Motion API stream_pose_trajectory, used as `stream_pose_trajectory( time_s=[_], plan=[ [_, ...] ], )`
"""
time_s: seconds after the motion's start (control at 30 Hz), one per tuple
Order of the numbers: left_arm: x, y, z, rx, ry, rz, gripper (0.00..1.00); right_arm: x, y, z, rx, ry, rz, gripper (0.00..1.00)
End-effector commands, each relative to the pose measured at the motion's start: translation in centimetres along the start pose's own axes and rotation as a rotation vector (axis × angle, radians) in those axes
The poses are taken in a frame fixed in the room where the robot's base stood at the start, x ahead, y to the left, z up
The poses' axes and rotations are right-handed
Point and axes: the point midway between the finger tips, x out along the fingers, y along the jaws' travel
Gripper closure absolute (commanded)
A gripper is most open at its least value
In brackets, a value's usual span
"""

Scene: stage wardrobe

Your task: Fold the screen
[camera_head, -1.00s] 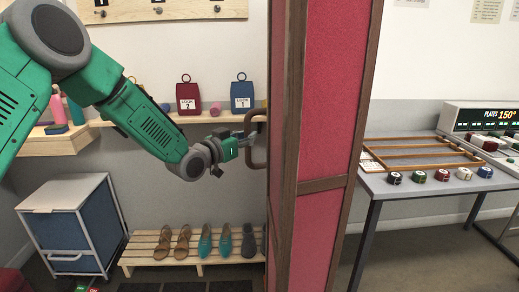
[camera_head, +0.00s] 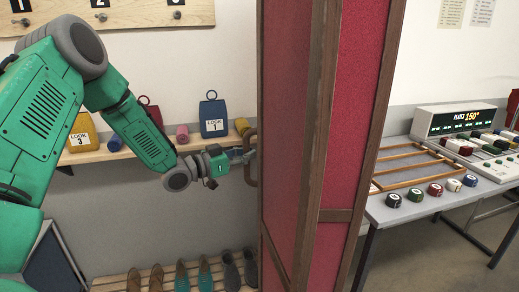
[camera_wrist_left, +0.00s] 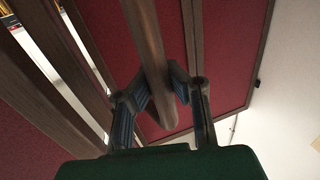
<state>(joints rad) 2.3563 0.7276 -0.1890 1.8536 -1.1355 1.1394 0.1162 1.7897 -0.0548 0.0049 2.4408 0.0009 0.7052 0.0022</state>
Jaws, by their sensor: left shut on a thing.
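The screen (camera_head: 352,110) has red fabric panels in brown wooden frames and stands upright in the middle of the head view. Two of its panels meet at an angle along a vertical post. A brown handle (camera_head: 250,160) sticks out from its left edge. My left gripper (camera_head: 240,156) is shut on this handle. In the left wrist view the handle (camera_wrist_left: 146,40) runs between the two fingers of my left gripper (camera_wrist_left: 163,92), with red panels behind. My right gripper is not in view.
A shelf with lock bags, including a blue one (camera_head: 214,118), is on the left wall. A shoe rack (camera_head: 110,284) stands below it. At right, a grey table (camera_head: 400,212) holds a wooden frame and several small round items, beside a control console (camera_head: 455,120).

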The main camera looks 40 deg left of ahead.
Motion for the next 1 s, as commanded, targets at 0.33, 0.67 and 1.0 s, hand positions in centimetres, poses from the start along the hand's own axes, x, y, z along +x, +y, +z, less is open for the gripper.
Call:
stream_pose_trajectory(
  time_s=[0.33,0.67,1.0],
  plan=[
    [-0.69,-0.75,0.36,-0.001,-0.004,-0.01,1.0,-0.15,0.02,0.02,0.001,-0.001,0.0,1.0],
    [-0.54,-0.61,0.33,-0.001,-0.004,-0.006,0.62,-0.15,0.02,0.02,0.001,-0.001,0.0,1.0],
    [-1.15,-0.31,0.15,0.002,-0.004,-0.003,0.62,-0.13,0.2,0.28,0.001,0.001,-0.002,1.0]
  ],
)
